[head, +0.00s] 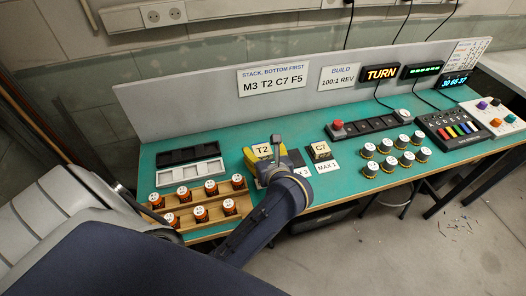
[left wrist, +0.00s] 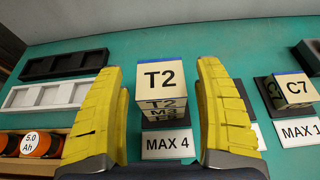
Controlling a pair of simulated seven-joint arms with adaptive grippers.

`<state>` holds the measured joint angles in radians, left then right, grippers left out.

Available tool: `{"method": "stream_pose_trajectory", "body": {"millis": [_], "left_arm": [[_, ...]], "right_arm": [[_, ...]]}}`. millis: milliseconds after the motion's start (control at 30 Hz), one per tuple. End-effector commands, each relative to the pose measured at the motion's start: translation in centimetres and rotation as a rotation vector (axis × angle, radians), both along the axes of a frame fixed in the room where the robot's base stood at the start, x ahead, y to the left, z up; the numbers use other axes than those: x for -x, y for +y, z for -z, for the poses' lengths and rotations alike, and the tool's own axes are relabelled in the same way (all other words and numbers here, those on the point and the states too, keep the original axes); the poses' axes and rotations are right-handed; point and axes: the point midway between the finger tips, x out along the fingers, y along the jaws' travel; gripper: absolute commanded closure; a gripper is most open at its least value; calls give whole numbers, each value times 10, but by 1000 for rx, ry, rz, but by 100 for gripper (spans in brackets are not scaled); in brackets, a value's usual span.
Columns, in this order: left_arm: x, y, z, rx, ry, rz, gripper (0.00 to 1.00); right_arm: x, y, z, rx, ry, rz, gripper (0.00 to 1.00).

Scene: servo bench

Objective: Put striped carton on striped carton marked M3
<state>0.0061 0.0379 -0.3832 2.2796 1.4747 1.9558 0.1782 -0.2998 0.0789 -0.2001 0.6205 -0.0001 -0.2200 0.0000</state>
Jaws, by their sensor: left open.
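A carton marked T2 (left wrist: 160,76) stands between the fingers of my left gripper (left wrist: 161,66), with its labelled top facing the wrist camera. Below its front label, a label that seems to read M3 (left wrist: 166,112) shows, so T2 appears to sit on the M3 carton. The stack is on a dark pad behind a MAX 4 card (left wrist: 167,145). My left gripper is open, one yellow finger on each side of the stack, with visible gaps. In the head view T2 (head: 262,150) is partly covered by the gripper. My right gripper is not in view.
A carton marked C7 (head: 320,148) stands right of the stack behind a MAX 1 card. Black and white trays (head: 189,154) lie to the left, with a wooden rack of orange batteries (head: 228,207) in front. Several capped jars (head: 388,146) stand farther right.

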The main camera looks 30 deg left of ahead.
Motion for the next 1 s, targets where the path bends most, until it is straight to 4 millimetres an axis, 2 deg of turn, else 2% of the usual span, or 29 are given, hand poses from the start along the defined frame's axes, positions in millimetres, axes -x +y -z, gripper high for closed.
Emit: {"method": "stream_pose_trajectory", "body": {"millis": [600,1000], "left_arm": [[42,-48,-27,2,0,1,30],[46,-52,-30,1,-1,0,30]], "right_arm": [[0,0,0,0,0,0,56],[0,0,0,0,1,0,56]]}}
